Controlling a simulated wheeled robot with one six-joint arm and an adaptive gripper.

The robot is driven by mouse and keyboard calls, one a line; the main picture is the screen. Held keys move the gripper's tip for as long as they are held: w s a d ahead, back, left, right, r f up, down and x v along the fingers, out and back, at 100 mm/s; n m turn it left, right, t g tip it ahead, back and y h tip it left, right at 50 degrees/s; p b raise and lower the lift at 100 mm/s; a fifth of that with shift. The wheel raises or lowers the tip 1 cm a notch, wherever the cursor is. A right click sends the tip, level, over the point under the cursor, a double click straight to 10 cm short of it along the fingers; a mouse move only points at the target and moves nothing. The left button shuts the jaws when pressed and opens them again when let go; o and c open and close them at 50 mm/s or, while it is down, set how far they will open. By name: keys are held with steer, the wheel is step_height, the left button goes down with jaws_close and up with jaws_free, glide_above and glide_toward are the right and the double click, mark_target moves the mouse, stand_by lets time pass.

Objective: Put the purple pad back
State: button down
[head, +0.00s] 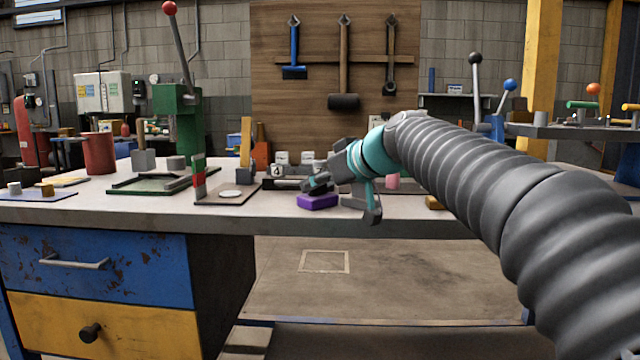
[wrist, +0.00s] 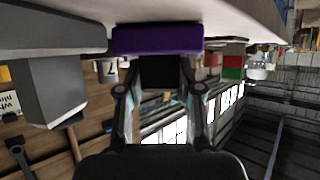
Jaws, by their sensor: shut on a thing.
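The purple pad (head: 317,201) is a small flat block close to the front edge of the workbench. It also shows across the top of the wrist view (wrist: 158,39), in front of my fingers. My gripper (head: 326,187) is shut on the purple pad, reaching in from the right. One finger is seen from the side, and part of the grip is hidden by the gripper itself. I cannot tell whether the pad touches the bench top or is just above it.
White numbered blocks (head: 277,171) stand in a dark holder behind the pad. A green lever press (head: 178,118) stands further back.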

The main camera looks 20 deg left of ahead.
steer(key=c, duration=0.7)
jaws_free()
steer(key=shift+f, duration=0.1)
steer(key=shift+c, duration=0.2)
steer(key=shift+d+r, duration=0.1)
steer(key=shift+r, duration=0.2)
steer(key=v, duration=1.1)
steer(key=shift+s+d, duration=0.15)
steer(key=shift+d, duration=0.15)
steer(key=shift+d, duration=0.1)
steer(key=s+d+f+m+h, duration=0.3)
steer(key=s+d+f, duration=0.5)
steer(key=f, duration=0.3)
steer(key=s+d+f+m+h, duration=0.4)
steer(key=s+d+f, duration=0.4)
steer(key=d+f, duration=0.2)
steer(key=s+d+f+m+g+h, duration=0.1)
steer(key=s+d+f+m+h, duration=0.2)
steer(key=s+d+f, duration=0.5)
step_height(320, 180, down, 6)
steer(key=shift+s+d+r+m+h, duration=0.1)
steer(key=shift+s+d+m+h, duration=0.4)
steer(key=shift+m, duration=0.4)
